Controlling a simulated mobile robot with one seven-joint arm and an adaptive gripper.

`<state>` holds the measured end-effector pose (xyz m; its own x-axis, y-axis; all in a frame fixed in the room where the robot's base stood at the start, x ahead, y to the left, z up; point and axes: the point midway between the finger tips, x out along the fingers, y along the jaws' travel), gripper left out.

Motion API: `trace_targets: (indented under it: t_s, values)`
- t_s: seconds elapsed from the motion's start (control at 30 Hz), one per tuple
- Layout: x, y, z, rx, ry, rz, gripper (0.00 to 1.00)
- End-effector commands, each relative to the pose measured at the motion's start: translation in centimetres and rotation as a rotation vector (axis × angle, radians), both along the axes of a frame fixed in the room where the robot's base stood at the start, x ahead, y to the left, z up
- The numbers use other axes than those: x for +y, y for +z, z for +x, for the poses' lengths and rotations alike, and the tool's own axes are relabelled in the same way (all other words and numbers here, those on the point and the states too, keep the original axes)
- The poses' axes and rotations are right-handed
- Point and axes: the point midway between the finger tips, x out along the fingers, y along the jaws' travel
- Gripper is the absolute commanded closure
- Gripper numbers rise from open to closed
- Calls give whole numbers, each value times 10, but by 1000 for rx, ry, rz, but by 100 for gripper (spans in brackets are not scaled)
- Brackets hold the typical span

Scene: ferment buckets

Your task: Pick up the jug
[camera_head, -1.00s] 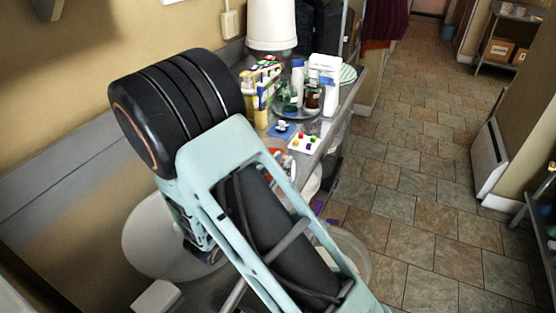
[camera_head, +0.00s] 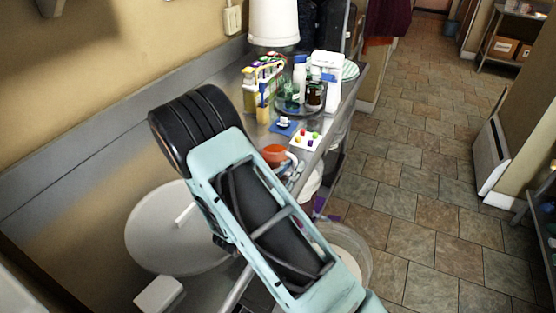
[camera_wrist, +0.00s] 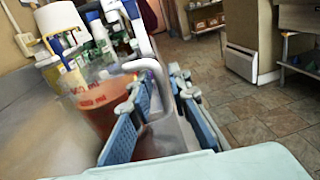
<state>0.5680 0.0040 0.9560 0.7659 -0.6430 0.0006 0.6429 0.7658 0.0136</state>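The jug (camera_wrist: 98,108) is clear with red measuring marks, reddish-orange contents and a pale handle (camera_wrist: 157,78). It stands upright at the left of the wrist view. In the head view its orange top (camera_head: 274,154) shows on the counter, just beyond my arm, which hides part of it. My gripper (camera_wrist: 162,115) is open, with a blue-padded finger on each side. The handle shows between the two fingers, and the left finger overlaps the jug's body in the picture. I cannot tell whether any finger touches it.
The metal counter (camera_head: 232,77) runs along the wall. Beyond the jug are a white card with coloured pegs (camera_head: 306,139), a tray of bottles (camera_head: 318,108) and a white bucket (camera_head: 273,24). A round white basin (camera_head: 160,235) is at left. The tiled floor (camera_head: 420,170) is open at right.

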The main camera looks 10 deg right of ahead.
Motion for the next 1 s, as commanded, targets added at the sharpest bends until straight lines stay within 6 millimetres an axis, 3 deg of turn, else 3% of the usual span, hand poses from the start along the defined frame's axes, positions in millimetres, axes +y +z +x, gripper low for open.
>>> trace_targets:
  t_s: [0.13, 0.37, 0.57, 1.0]
  values:
    - [-9, 0, 11, 1, 1, 1, 83]
    - [-10, 0, 13, 1, 2, 1, 83]
    - [-10, 0, 13, 1, 2, 1, 100]
    - [-10, 2, 13, -3, 1, 0, 100]
